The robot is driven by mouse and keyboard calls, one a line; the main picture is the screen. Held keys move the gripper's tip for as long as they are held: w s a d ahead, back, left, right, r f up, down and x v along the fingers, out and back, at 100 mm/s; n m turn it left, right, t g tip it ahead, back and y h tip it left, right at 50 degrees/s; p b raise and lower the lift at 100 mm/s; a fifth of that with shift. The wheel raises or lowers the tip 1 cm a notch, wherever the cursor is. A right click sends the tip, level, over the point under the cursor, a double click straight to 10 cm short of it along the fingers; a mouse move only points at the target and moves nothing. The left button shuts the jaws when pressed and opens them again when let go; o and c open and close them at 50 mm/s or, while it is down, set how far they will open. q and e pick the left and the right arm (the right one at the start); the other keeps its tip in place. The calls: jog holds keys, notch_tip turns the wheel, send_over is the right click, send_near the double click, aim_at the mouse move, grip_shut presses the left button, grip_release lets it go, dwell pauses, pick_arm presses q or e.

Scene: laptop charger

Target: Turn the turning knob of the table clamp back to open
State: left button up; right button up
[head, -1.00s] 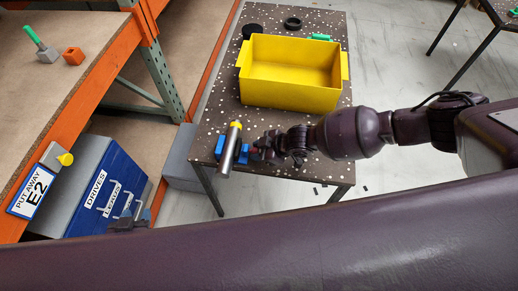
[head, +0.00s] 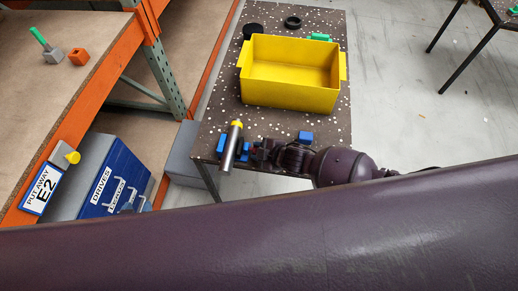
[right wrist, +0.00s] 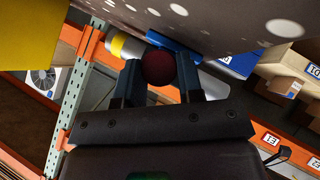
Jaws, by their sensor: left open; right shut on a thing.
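The blue table clamp (head: 221,143) sits at the near left edge of the speckled table (head: 210,130). A grey cylinder with a yellow end (head: 229,153) stands slanted at it. My right gripper (head: 256,152) is at the clamp's right side. In the right wrist view, the dark red round knob (right wrist: 159,68) is between the two fingers of my right gripper (right wrist: 160,82), which is shut on it. The blue clamp body (right wrist: 172,40) shows behind the knob.
A yellow bin (head: 290,97) stands behind the clamp, with black rings (head: 292,22) and a green item (head: 320,37) beyond it. A small blue object (head: 305,137) lies right of the clamp. A shelf (head: 70,95) and a blue drives box (head: 118,178) are on the left.

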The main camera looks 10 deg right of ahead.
jog(key=shift+a+r, duration=0.1)
jog(key=o, duration=0.9)
